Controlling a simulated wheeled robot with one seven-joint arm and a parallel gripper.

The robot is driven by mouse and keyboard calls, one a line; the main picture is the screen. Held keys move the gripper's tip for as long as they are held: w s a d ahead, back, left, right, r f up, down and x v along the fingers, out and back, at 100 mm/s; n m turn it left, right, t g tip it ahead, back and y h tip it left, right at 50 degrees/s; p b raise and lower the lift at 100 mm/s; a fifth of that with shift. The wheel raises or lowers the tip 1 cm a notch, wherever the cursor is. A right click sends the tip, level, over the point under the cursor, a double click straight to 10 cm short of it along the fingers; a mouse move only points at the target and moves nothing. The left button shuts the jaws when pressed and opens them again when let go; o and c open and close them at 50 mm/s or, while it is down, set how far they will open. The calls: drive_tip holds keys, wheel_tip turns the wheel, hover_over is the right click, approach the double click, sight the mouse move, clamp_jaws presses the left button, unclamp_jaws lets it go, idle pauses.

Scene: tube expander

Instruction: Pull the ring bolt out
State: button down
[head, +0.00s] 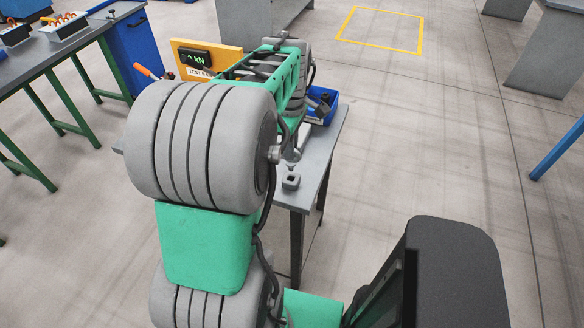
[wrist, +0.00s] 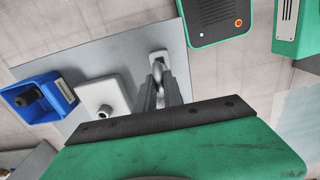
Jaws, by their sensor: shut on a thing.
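The ring bolt (wrist: 158,71) shows as a grey metal ring in the wrist view, near a small light block (wrist: 159,56) on the grey table. My gripper (wrist: 160,84) has its fingers on either side of the ring and is shut on it. The fingers cover part of the ring, and I cannot see how deep its shank sits. In the head view the small grey block (head: 291,182) stands near the table edge, below my gripper (head: 291,160). My arm hides much of that area.
A blue bin (wrist: 60,90) with a dark part inside and a white plate with a socket (wrist: 100,88) are on the table to the left. A yellow board with a display (head: 230,58) stands behind my arm.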

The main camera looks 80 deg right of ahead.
drive_tip(key=shift+r+p, duration=1.5)
drive_tip(key=shift+r, duration=0.75)
